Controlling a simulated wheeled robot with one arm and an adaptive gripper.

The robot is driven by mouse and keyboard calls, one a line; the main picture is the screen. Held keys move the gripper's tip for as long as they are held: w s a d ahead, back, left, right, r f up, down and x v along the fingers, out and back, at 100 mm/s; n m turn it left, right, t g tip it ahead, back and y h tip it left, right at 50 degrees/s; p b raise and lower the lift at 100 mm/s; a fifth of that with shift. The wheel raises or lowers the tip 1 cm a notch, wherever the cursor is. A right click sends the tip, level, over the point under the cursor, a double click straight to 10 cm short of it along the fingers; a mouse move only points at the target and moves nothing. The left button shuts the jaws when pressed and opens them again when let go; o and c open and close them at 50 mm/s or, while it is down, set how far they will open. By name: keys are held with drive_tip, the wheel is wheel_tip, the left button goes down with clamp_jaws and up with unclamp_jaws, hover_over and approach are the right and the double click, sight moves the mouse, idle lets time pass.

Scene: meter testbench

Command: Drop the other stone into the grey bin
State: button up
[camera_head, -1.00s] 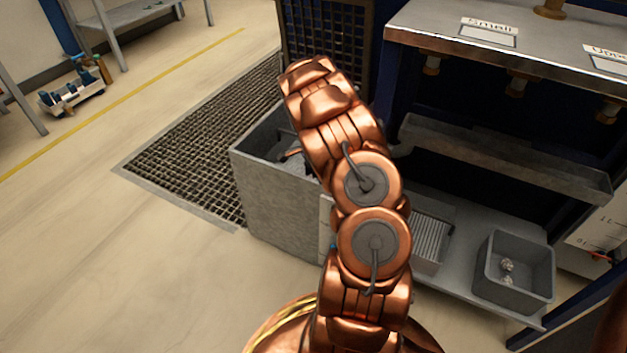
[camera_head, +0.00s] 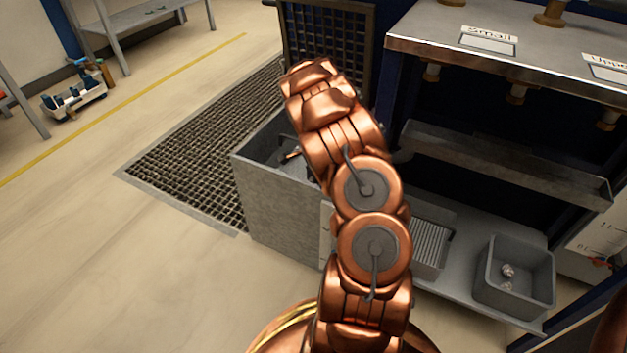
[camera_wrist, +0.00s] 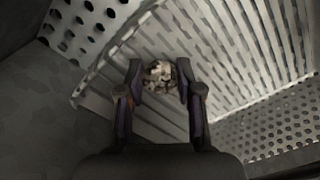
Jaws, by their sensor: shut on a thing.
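My gripper (camera_wrist: 160,82) is shut on a mottled pale-and-dark stone (camera_wrist: 159,73), with one finger on each side of it in the wrist view. Behind the stone is a slatted metal surface (camera_wrist: 115,78); I cannot tell whether the stone touches it. In the head view my arm reaches over a large open grey tank (camera_head: 280,215) and hides most of the gripper. A small grey bin (camera_head: 503,297) stands at the lower right on a low shelf, well apart from the gripper. Small pale stones (camera_head: 507,270) lie inside it.
Perforated metal panels (camera_wrist: 290,130) flank the slats in the wrist view. A ribbed tray (camera_head: 432,240) sits on the shelf between my arm and the small bin. A sloping metal trough (camera_head: 500,165) and a bench top (camera_head: 500,50) overhang the shelf. A floor grating (camera_head: 190,150) lies left.

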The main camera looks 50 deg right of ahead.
wheel_tip(320, 180, up, 9)
drive_tip(key=p, duration=0.2)
drive_tip(key=shift+f+p, duration=0.15)
drive_tip(key=shift+p, duration=0.25)
